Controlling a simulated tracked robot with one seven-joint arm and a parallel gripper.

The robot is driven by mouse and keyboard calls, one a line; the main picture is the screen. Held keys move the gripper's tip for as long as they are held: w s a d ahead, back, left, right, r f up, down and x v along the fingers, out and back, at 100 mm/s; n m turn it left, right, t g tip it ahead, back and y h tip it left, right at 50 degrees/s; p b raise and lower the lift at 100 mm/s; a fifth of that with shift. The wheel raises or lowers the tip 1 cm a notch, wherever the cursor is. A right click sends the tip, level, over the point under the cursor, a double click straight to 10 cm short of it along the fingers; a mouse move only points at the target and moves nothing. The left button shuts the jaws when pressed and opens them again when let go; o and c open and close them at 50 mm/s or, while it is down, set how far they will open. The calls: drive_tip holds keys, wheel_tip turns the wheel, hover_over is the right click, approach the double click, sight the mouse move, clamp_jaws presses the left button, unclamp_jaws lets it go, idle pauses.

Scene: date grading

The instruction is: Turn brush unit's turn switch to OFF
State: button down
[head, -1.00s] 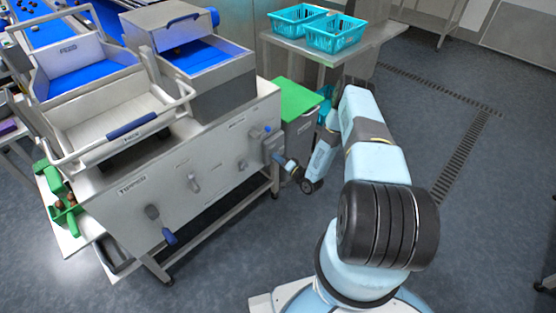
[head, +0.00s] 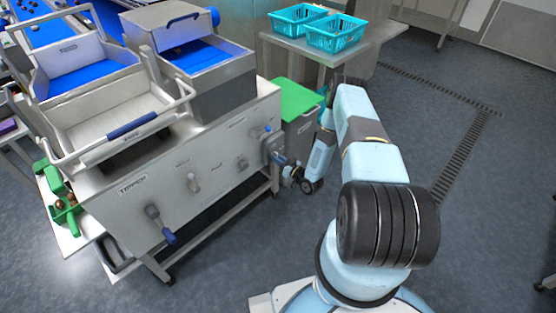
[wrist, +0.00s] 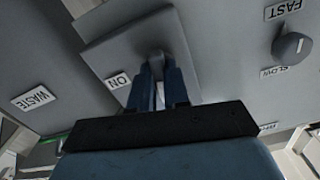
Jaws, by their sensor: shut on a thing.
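The brush unit's turn switch (wrist: 154,58) sits on a grey switch box (wrist: 110,45) in the wrist view. The switch box (head: 271,143) also shows at the right end of the machine's front panel in the head view. My gripper (wrist: 162,78) is shut on the switch, one finger on each side of it. In the head view my gripper (head: 281,159) reaches the box from the right. An ON label (wrist: 118,80) is beside the switch, to its left. No OFF label shows, and the fingers hide part of the switch, so its exact angle is unclear.
A speed knob (wrist: 291,46) with FAST and SLOW labels and a WASTE label (wrist: 35,98) are on the panel nearby. A blue-handled lever (head: 160,225) and a TIPPER label are further left. A green-topped cabinet (head: 297,98) stands behind the box. Floor is free at right.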

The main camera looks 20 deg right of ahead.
drive_tip(key=shift+s+f+n, duration=0.1)
drive_tip(key=shift+f+n, duration=0.05)
drive_tip(key=shift+n, duration=0.95)
drive_tip(key=c, duration=1.1)
unclamp_jaws()
drive_tip(key=v, duration=1.3)
drive_tip(key=shift+s+d, duration=0.2)
drive_tip(key=shift+s, duration=0.05)
